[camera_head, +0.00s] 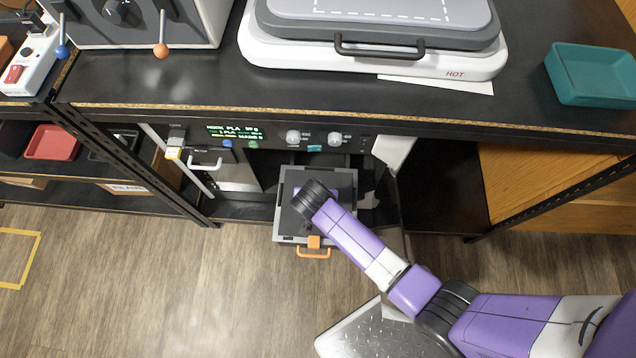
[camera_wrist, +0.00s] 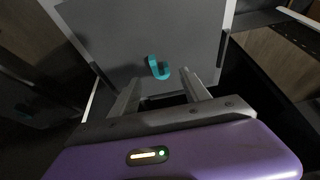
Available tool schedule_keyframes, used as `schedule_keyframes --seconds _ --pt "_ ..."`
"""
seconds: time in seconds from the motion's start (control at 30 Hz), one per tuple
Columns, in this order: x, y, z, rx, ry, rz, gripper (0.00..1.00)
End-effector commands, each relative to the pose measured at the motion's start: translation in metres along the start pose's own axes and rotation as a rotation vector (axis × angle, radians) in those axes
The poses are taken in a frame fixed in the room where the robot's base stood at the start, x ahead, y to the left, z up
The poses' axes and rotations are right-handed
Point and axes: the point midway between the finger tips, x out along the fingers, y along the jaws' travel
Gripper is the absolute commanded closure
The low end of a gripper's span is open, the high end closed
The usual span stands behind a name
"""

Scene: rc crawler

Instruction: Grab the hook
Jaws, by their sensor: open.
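The hook (camera_wrist: 158,67) is a small teal curved piece on a flat grey plate (camera_wrist: 120,35) in the wrist view. My gripper (camera_wrist: 160,79) is open, its two grey fingers pointing toward the plate. The hook appears between and just beyond the fingertips; I cannot tell how large the gap is. In the head view my arm reaches over a grey drawer-like tray (camera_head: 288,222) with an orange handle (camera_head: 314,253). There my fingers are hidden, and I cannot make out the hook on the tray.
The tray sits below a black bench top (camera_head: 190,85), in front of a machine with a lit display (camera_head: 232,132) and knobs. A small teal piece (camera_head: 315,148) shows at its panel. A heat press (camera_head: 370,45) and teal bin (camera_head: 592,75) stand above. Floor at left is mostly clear.

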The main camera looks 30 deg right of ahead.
Motion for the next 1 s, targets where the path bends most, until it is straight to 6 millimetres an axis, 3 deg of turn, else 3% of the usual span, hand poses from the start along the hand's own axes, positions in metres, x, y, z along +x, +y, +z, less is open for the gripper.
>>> schedule_keyframes --seconds 0.33,0.67,0.93,1.0 --pt "0.044 -0.001 -0.004 -0.002 0.000 -0.001 0.45" --pt "0.050 -0.001 -0.004 -0.002 0.001 -0.002 0.45" --pt "0.050 -0.001 -0.004 -0.002 0.001 -0.002 0.95" --pt "0.050 -0.001 -0.004 -0.002 0.001 -0.002 1.00"
